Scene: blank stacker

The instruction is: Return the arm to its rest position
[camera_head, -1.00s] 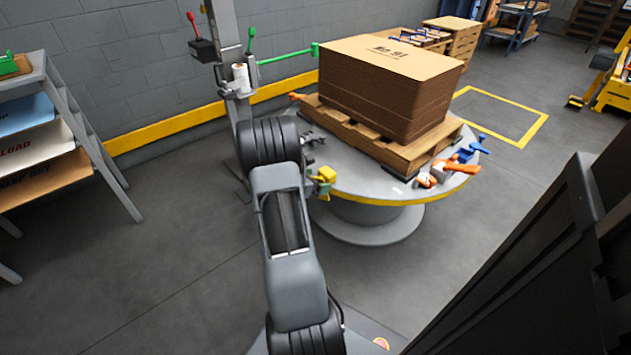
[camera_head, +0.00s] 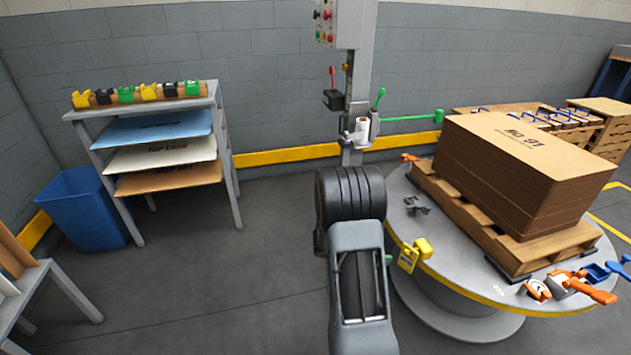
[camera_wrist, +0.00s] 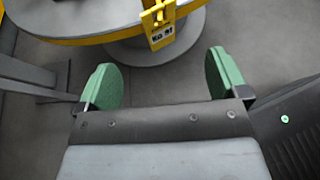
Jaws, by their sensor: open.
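My gripper (camera_wrist: 160,78) shows in the wrist view with its two green fingers wide apart and nothing between them. Beyond the fingers are grey floor and the yellow-edged rim of the round turntable (camera_wrist: 85,30), with a yellow tag (camera_wrist: 160,30) hanging at its edge. In the head view my arm (camera_head: 357,250) stands up in the middle foreground, folded, in front of the turntable (camera_head: 420,232). The gripper itself is mostly hidden behind the arm there.
A cardboard stack (camera_head: 530,160) sits on a wooden pallet (camera_head: 470,215) on the turntable at right. A control post (camera_head: 357,60) stands behind my arm. A shelf rack (camera_head: 225,165) and a blue bin (camera_head: 88,208) stand at left. Floor between is clear.

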